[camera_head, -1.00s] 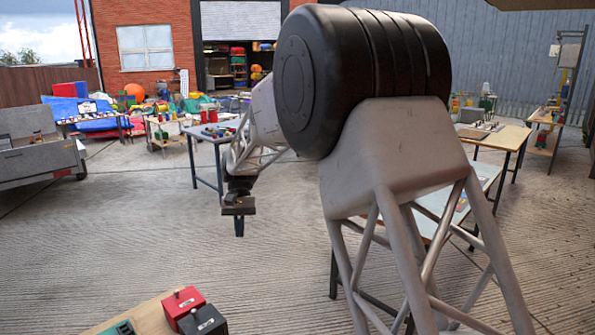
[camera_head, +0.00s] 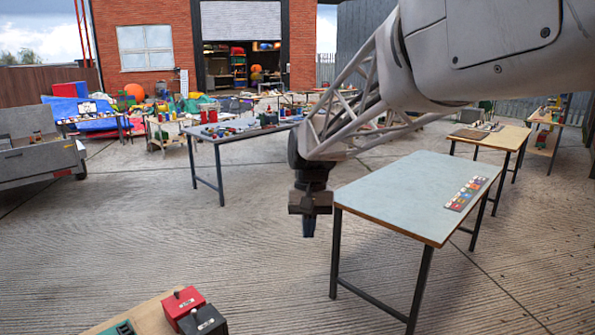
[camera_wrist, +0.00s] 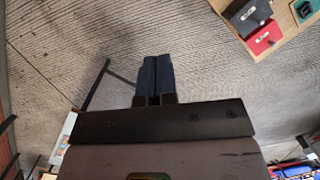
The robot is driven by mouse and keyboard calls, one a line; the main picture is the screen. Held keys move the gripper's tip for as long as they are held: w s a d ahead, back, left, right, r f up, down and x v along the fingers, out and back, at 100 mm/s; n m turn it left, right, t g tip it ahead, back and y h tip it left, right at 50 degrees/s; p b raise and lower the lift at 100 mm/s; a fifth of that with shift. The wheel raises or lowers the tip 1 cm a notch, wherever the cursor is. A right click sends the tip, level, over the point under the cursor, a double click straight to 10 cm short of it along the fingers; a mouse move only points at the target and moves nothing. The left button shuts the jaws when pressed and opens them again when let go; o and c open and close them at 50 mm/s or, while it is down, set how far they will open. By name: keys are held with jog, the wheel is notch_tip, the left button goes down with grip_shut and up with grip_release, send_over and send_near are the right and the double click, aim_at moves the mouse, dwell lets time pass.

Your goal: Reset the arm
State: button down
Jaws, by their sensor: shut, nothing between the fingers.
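My gripper (camera_head: 309,228) hangs from my arm in the head view, pointing down over the concrete yard, just left of the pale blue-topped table (camera_head: 400,195). Its fingers are together and hold nothing. In the wrist view, my gripper (camera_wrist: 155,72) shows two dark blue fingers side by side with bare ground beyond them. My arm reaches in from the upper right of the head view.
The pale table carries a strip of small coloured pieces (camera_head: 466,193). Another table (camera_head: 240,134) with small items stands behind left. A red box (camera_head: 183,302) and a dark box (camera_head: 203,322) sit at the front left. A trailer (camera_head: 40,158) stands far left. Open concrete lies between.

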jog(key=s+d+f+t, duration=0.1)
jog(key=s+d, duration=0.4)
jog(key=s, duration=0.4)
jog(key=s+d+f+t, duration=0.1)
jog(key=s+d, duration=0.4)
jog(key=s, duration=0.5)
jog(key=s+d+f+m+t, duration=0.1)
jog(key=s+d+f+t, duration=0.1)
jog(key=s+d, duration=0.4)
jog(key=s, duration=0.4)
jog(key=shift+t+h, duration=0.3)
jog(key=shift+t, duration=0.1)
jog(key=shift+w, duration=0.1)
